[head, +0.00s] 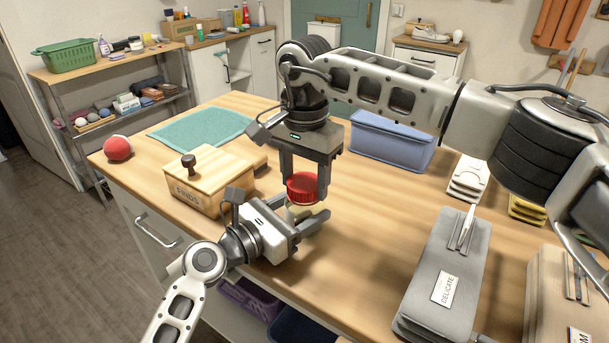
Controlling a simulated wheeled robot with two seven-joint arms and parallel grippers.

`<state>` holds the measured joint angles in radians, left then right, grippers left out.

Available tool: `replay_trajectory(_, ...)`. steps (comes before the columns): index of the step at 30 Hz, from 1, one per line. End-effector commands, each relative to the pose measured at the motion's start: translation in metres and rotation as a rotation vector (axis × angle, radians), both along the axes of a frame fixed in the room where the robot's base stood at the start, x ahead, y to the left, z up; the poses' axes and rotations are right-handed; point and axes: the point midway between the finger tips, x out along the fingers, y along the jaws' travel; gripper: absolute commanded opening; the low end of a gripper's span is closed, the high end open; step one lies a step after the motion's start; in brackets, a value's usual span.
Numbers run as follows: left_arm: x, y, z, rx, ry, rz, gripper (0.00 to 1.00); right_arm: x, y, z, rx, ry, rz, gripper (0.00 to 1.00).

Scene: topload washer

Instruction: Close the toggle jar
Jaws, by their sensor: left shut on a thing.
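The toggle jar has a round red lid (303,187) and a pale body (302,211), mostly hidden behind my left gripper. It stands about upright near the front edge of the wooden worktop. My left gripper (308,222) comes in low from the left and is shut on the jar body. My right gripper (306,180) points straight down from above, its fingers apart on either side of the red lid. I cannot tell whether those fingers touch the lid, or how the lid sits on the jar's rim.
A wooden box (208,187) labelled FINDS and a red ball (118,148) are to the left. A teal cloth (202,129) lies behind. A blue bin (391,140) stands behind right. A grey folder (445,275) labelled DELICATE lies at the right front. The worktop between is clear.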

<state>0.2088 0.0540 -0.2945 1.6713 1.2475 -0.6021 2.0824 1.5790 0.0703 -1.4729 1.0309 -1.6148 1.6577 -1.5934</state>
Motion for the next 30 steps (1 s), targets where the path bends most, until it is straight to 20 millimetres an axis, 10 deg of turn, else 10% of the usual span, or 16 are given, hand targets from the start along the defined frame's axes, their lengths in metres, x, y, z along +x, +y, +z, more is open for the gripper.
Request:
replay_trajectory(8, -0.0001, -0.0001, -0.0004, 0.001, 0.001, 0.0, 0.0, 0.0002, -0.0001, 0.0002, 0.0, 0.0, -0.152, 0.26)
replay_trajectory(30, -0.0001, -0.0001, -0.0005, 0.001, 0.001, 0.0, 0.0, 0.0002, -0.0002, -0.0009, 0.003, 0.003, -2.005, 0.26)
